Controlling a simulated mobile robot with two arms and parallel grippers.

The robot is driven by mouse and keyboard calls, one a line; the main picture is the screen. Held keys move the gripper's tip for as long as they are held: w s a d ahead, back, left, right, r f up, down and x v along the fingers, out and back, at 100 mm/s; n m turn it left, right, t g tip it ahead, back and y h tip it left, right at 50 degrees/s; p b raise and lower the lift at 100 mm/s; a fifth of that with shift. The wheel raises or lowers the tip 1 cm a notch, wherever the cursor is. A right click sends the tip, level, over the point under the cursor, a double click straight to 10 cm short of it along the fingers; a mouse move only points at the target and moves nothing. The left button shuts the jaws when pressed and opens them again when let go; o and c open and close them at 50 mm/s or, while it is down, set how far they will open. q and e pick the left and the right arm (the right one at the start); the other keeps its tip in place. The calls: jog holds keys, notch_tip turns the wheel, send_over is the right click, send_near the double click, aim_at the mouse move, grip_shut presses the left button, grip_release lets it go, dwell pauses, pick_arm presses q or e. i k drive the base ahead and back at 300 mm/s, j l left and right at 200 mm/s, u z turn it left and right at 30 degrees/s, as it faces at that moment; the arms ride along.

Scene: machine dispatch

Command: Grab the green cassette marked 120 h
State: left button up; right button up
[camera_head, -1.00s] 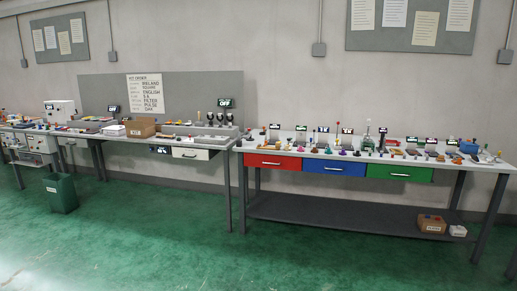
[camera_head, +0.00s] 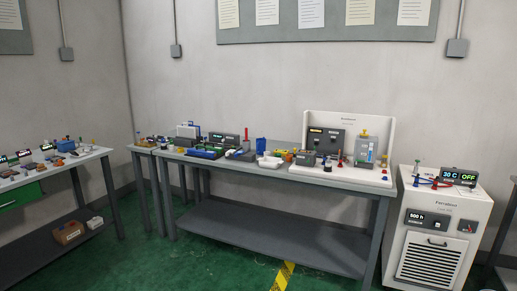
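I cannot make out a green cassette marked 120 h; the small items on the benches are too far off to read. The middle bench (camera_head: 255,176) carries several small parts, among them a blue-and-green item (camera_head: 205,152) near its left part. Neither of my grippers shows in this view.
A white cabinet (camera_head: 440,222) with a "500 h" display (camera_head: 428,219) stands at right, with a "30 C OFF" display (camera_head: 459,177) on top. Another bench with a green drawer (camera_head: 20,197) is at left.

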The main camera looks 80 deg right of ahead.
aim_at(219, 150)
jog(key=z, duration=2.4)
jog(key=i+j+u, duration=0.25)
jog(key=i, duration=0.75)
jog(key=i+u, duration=0.25)
jog(key=i, duration=0.75)
